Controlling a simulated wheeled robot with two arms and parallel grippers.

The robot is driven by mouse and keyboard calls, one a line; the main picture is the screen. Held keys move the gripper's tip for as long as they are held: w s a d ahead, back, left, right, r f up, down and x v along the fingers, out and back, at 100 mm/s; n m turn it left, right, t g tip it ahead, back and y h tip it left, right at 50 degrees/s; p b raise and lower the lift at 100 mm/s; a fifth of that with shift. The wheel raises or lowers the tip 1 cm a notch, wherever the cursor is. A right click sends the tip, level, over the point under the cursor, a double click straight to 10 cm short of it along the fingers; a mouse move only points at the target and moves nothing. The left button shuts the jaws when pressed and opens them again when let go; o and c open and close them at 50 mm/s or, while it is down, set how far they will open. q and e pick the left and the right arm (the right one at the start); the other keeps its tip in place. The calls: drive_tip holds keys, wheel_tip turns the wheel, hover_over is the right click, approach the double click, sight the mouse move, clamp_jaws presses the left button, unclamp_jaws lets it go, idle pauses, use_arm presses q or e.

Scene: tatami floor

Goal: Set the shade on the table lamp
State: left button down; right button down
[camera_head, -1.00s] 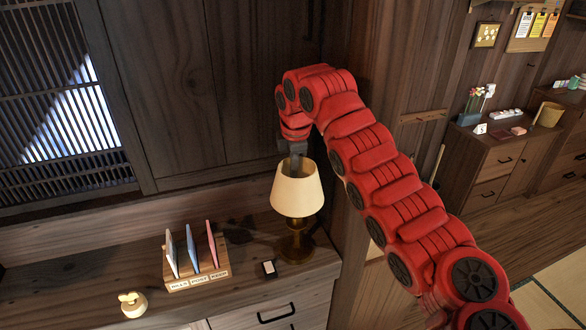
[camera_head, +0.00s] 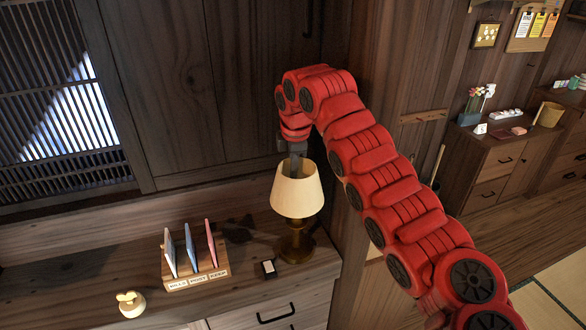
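The cream lampshade (camera_head: 298,195) sits upright over the brown lamp base (camera_head: 296,245), which stands on the dark wooden cabinet top near its right end. The shade hides the upper part of the base, so I cannot tell how it is seated. My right gripper (camera_head: 297,165) reaches down from above to the shade's top opening, with its fingers partly inside the rim. The fingertips are hidden, so whether they grip the shade does not show. My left gripper is not in view.
A wooden letter rack (camera_head: 197,272) with several upright cards stands left of the lamp. A cream round ornament (camera_head: 131,303) is at the front left. A wooden wall panel (camera_head: 180,85) rises close behind.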

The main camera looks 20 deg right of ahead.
drive_tip(key=s+b+x, duration=0.2)
drive_tip(key=b+x, duration=0.6)
drive_tip(key=shift+w+f, duration=0.15)
drive_tip(key=shift+f, duration=0.35)
idle(3.7)
idle(0.3)
drive_tip(key=c, duration=1.1)
unclamp_jaws()
drive_tip(key=o, duration=0.5)
drive_tip(key=shift+f, duration=0.1)
drive_tip(key=shift+c, duration=0.2)
drive_tip(key=shift+a, duration=0.1)
drive_tip(key=shift+w+p+v, duration=0.2)
drive_tip(key=shift+p+v, duration=0.35)
drive_tip(key=shift+v, duration=0.45)
drive_tip(key=shift+w+p+v, duration=0.25)
drive_tip(key=shift+p+v, duration=0.3)
drive_tip(key=shift+v, duration=0.45)
drive_tip(key=shift+p+v, duration=0.5)
drive_tip(key=shift+v, duration=0.7)
drive_tip(key=shift+w, duration=0.25)
